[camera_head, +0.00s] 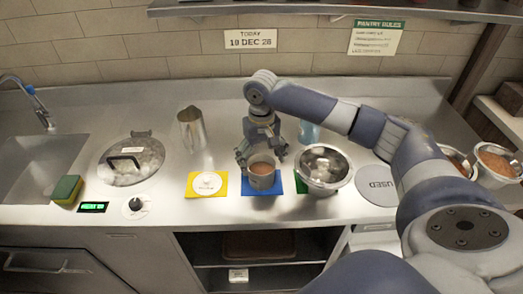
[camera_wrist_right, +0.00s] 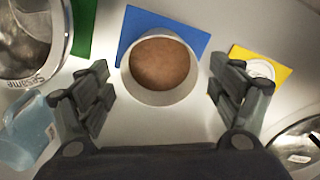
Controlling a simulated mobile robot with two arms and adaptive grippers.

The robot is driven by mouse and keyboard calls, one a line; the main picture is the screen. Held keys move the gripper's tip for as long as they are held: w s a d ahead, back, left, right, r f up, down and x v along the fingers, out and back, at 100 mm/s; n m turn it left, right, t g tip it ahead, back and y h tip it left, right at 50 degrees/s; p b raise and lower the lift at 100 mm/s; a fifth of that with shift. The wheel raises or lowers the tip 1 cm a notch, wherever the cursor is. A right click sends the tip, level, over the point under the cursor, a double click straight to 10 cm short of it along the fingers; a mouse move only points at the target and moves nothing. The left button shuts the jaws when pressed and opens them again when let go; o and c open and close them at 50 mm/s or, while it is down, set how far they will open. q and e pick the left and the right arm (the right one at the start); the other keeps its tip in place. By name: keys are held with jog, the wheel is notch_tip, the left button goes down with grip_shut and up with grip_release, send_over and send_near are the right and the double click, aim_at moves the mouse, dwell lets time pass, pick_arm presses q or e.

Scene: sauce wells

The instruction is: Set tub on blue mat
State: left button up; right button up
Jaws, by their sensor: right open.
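A grey tub (camera_head: 262,181) with brown contents stands upright at the blue mat (camera_head: 245,188), and blue shows around its base in the head view. It appears to rest on the mat. In the wrist view the tub (camera_wrist_right: 160,95) sits between the fingers, and the blue mat (camera_wrist_right: 195,40) shows beyond it. My right gripper (camera_head: 262,157) is open around the tub from behind. The wrist view shows a gap between each finger of this gripper (camera_wrist_right: 160,80) and the tub wall. My left gripper is not in view.
A metal bowl (camera_head: 325,165) overlaps a green mat (camera_head: 301,187) close to the right. A white disc (camera_head: 207,183) lies on a yellow mat (camera_head: 194,192) to the left. A light-blue container (camera_head: 308,132) and a metal pitcher (camera_head: 191,130) stand behind. A "USED" disc (camera_head: 376,188) lies right.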

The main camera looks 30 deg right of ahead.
notch_tip(320, 180, up, 6)
jog(key=shift+f+b, duration=0.1)
jog(key=shift+b, duration=0.35)
jog(key=shift+s, duration=0.1)
